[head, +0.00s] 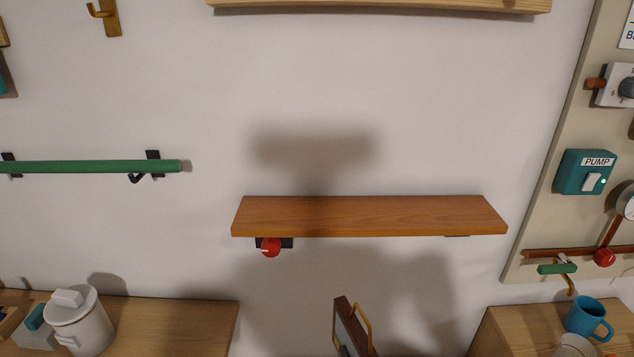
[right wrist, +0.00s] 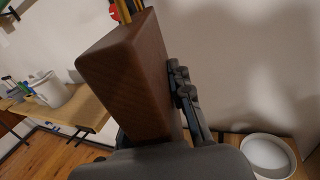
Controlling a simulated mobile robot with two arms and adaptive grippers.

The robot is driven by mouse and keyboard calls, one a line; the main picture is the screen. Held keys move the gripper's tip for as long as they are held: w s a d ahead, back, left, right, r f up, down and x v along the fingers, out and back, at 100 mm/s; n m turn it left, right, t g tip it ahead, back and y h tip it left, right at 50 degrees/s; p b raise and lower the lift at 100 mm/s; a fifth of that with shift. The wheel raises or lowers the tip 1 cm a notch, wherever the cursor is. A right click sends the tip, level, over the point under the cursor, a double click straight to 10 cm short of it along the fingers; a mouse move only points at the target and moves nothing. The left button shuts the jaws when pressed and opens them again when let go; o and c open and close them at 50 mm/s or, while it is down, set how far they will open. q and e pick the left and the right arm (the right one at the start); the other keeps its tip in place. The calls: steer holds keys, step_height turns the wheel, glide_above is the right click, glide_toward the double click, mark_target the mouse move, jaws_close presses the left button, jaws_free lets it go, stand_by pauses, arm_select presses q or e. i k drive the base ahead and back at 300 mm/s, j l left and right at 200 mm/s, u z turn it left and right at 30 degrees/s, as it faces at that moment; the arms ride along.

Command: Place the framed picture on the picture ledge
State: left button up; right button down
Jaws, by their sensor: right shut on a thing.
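The picture ledge (head: 370,214) is an orange-brown wooden shelf on the wall, its top bare, in the middle of the head view. The framed picture (head: 342,318) has a brown wooden frame and a yellow loop at its side. It stands on edge, tilted, at the bottom of the head view, below the ledge and apart from it. In the right wrist view the thick brown frame (right wrist: 130,85) fills the middle. My right gripper (right wrist: 183,95) is shut on it, with one dark finger visible against its side. My left gripper is out of view.
A red knob (head: 270,247) sits under the ledge's left end. A green rail (head: 90,167) is at left, and a panel with a teal pump switch (head: 583,172) at right. Counters with a white canister (head: 80,322) and a blue mug (head: 588,318) flank the gap below.

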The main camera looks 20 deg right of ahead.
mark_target(482, 218)
steer(key=l+z, duration=0.1)
steer(key=z, duration=0.95)
